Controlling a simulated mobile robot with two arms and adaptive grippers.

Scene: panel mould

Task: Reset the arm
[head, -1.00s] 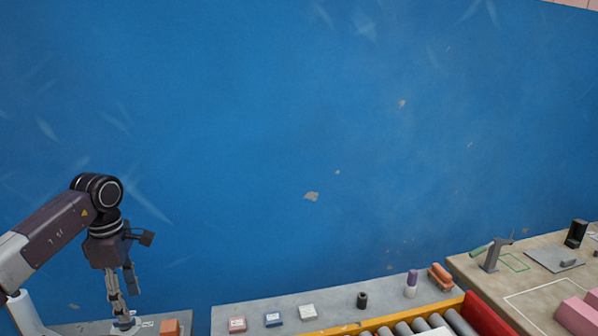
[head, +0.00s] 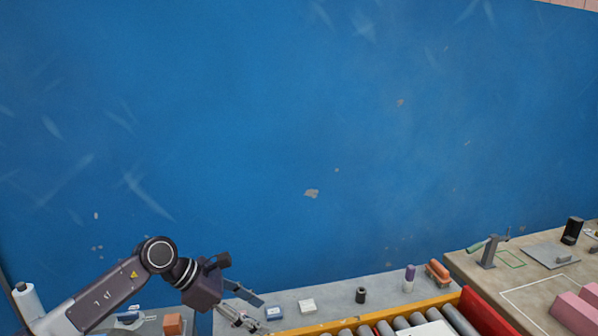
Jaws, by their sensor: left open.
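My left arm comes in from the lower left in the head view. Its gripper (head: 250,308) is open, with its fingers apart and pointing down to the right. It is over the left end of the grey shelf (head: 335,291), close to a small blue and white block (head: 274,313). I cannot tell whether it touches anything, and I see nothing held in it. My right gripper is not in view.
A white block (head: 307,306), a black cylinder (head: 360,295), a purple-topped bottle (head: 409,278) and an orange item (head: 438,273) stand along the shelf. A roller conveyor (head: 400,323) runs in front. An orange block (head: 173,324) is at lower left. A blue wall (head: 300,130) rises behind.

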